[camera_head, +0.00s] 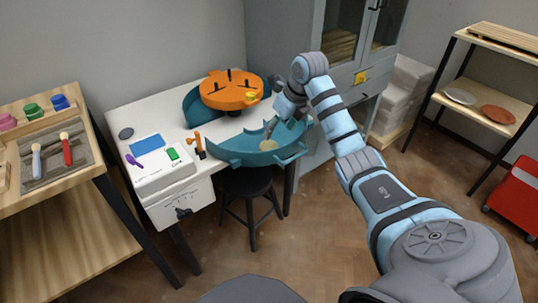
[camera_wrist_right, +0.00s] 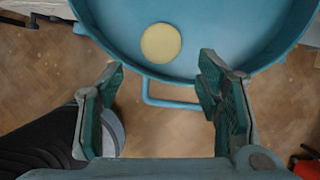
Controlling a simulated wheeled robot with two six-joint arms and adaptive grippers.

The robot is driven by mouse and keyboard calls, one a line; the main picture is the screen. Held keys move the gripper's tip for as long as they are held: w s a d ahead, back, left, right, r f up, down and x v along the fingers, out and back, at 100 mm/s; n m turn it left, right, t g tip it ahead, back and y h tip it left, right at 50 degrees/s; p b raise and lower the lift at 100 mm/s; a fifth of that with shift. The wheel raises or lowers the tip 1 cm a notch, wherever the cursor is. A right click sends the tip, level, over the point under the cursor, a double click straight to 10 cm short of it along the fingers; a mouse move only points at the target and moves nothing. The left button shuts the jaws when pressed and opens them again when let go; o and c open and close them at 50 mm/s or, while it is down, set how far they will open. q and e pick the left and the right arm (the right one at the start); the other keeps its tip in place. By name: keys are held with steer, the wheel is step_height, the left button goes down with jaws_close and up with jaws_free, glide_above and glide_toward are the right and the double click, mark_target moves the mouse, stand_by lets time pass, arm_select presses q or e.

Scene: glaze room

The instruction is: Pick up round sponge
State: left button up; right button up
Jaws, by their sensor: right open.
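The round sponge (camera_head: 268,146) is a pale yellow disc lying in the teal splash pan (camera_head: 240,155) at the front of the white table. In the right wrist view the sponge (camera_wrist_right: 161,43) lies flat on the pan floor (camera_wrist_right: 215,40), near the pan's front wall. My right gripper (camera_head: 270,127) is over the pan, close to the sponge. In the wrist view its fingers (camera_wrist_right: 160,95) are wide apart with nothing between them, and the sponge shows beyond their tips. My left gripper is not in view.
An orange wheel head (camera_head: 231,90) with a small yellow item stands behind the pan. A white control box (camera_head: 160,172) and an orange-handled tool (camera_head: 198,143) are to the left. A black stool (camera_head: 249,185) is below. A grey cabinet (camera_head: 290,45) stands behind.

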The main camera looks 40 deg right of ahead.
mark_target(269, 145)
steer(key=b+x, duration=0.3)
steer(key=x, duration=0.6)
steer(key=shift+f, duration=0.4)
steer(key=shift+w+d+f, duration=0.1)
steer(key=shift+w+f, duration=0.05)
steer(key=shift+w, duration=0.05)
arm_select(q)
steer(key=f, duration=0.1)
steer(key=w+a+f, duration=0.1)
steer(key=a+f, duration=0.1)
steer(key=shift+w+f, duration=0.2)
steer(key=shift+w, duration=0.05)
arm_select(e)
steer(key=shift+c, duration=0.4)
steer(key=c, duration=0.6)
